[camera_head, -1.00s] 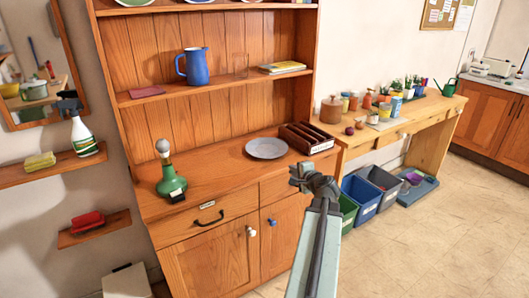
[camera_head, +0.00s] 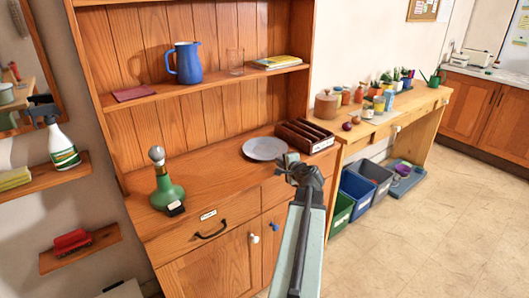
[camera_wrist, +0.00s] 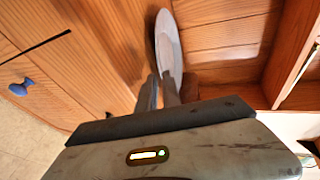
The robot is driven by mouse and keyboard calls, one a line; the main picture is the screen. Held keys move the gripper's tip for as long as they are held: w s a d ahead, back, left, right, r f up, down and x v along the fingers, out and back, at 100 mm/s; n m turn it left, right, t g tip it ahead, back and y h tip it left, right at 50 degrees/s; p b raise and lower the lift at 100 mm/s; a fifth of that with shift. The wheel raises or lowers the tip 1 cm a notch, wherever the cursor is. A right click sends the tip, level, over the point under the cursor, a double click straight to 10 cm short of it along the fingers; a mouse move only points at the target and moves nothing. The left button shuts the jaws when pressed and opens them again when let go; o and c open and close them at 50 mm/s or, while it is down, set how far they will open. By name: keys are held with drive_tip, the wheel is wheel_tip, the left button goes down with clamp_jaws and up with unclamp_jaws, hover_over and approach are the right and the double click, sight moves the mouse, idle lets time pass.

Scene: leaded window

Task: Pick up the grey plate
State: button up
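The grey plate (camera_head: 265,149) lies flat on the wooden dresser's counter, left of a dark brown divided tray. My gripper (camera_head: 292,163) is just in front and to the right of the plate, over the counter's front edge. I cannot tell whether a fingertip touches the rim.
The brown divided tray (camera_head: 305,136) stands close right of the plate. A green bottle (camera_head: 165,182) is at the counter's left. A shelf with a blue jug (camera_head: 186,63) hangs above. Counter between bottle and plate is clear. Bins (camera_head: 357,188) stand on the floor to the right.

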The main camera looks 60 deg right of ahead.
drive_tip(key=b+x, duration=0.1)
drive_tip(key=x, duration=0.4)
drive_tip(key=shift+d+b, duration=0.15)
drive_tip(key=shift+b, duration=0.15)
clamp_jaws()
drive_tip(key=shift+r, duration=0.2)
idle(1.2)
